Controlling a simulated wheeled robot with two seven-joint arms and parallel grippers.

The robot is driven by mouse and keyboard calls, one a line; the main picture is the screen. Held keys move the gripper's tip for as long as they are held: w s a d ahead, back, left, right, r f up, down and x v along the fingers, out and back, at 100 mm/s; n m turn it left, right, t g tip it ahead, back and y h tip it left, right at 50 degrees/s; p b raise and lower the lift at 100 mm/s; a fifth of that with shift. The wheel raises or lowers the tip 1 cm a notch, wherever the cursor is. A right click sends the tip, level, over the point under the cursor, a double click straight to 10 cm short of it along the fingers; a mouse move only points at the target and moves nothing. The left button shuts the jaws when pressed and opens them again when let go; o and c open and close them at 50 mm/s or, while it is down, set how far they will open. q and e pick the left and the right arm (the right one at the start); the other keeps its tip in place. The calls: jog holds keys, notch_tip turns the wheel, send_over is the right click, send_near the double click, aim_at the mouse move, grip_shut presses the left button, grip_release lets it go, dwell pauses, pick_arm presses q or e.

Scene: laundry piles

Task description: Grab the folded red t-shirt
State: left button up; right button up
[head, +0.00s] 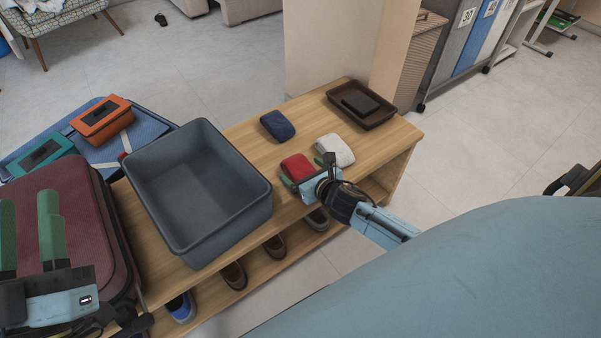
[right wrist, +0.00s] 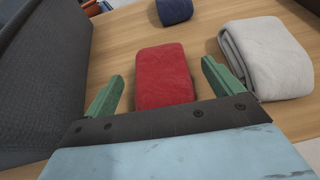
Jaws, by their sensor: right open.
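The folded red t-shirt (head: 297,168) lies flat on the wooden bench top, right of the grey bin. In the right wrist view the red t-shirt (right wrist: 164,76) sits between and ahead of my open green fingers, and its near edge is hidden by the gripper body. My right gripper (right wrist: 160,88) is open and empty, close to the shirt; in the head view it (head: 308,168) overlaps the shirt's near edge. I cannot tell whether it touches. My left gripper (head: 28,232) is at the far left, its two green fingers apart with nothing between them, over the maroon suitcase.
An empty grey bin (head: 258,193) stands left of the shirt. A folded white cloth (head: 335,150) lies close on its right, and a folded navy cloth (head: 277,125) behind. A brown tray (head: 378,119) with a dark item sits at the bench's far end. Shoes stand on the shelf below.

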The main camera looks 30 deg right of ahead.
jog(key=shift+w, duration=0.1)
jog(key=c, duration=1.1)
jog(key=shift+c, duration=0.2)
jog(key=shift+r, duration=0.15)
